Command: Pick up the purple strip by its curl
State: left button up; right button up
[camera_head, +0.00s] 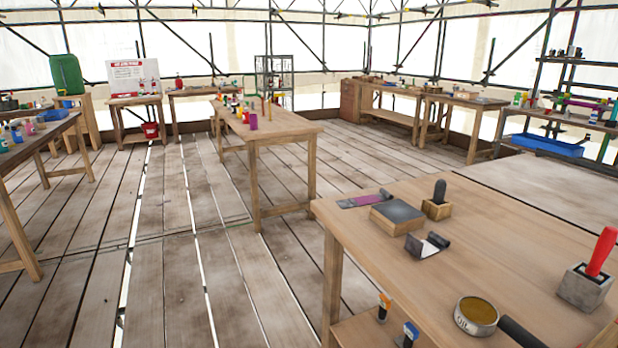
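A flat purple strip (358,201) lies near the back left edge of the near wooden table, with a dark curl (386,194) at its right end. The dark grey block (397,217) is close in front of it. A second strip (422,248), greyish with a dark curl (438,240), lies nearer the front of the same table. Neither of my grippers shows in the head view.
The near table (470,260) also holds a wooden block with a dark knob (437,203), an open tin (476,316), a dark handle (522,335) and a red-handled tool in a grey block (600,255). Plank floor (180,250) is open to the left.

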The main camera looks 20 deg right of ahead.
aim_at(385, 195)
jog(key=i+j, duration=0.1)
jog(key=i, duration=2.45)
jog(key=i+z, duration=0.5)
jog(key=i, duration=0.2)
jog(key=i+j+z, duration=0.1)
jog(key=i+z, duration=0.4)
jog(key=i, duration=0.15)
jog(key=i+l+z, duration=0.15)
jog(key=z, duration=0.25)
jog(key=i+z, duration=0.6)
jog(key=z, duration=0.15)
jog(key=i+j+z, duration=0.15)
jog(key=z, duration=0.2)
jog(key=i+z, duration=0.25)
jog(key=i, duration=1.25)
jog(key=i+z, duration=0.1)
jog(key=z, duration=0.35)
jog(key=i+z, duration=0.15)
jog(key=z, duration=0.25)
jog(key=i+j+z, duration=0.1)
jog(key=z, duration=0.35)
jog(key=i+j+z, duration=0.1)
jog(key=z, duration=0.35)
jog(key=j+z, duration=0.2)
jog(key=z, duration=0.2)
jog(key=i+j+z, duration=0.1)
jog(key=z, duration=0.35)
jog(key=k+j, duration=0.05)
jog(key=j, duration=0.05)
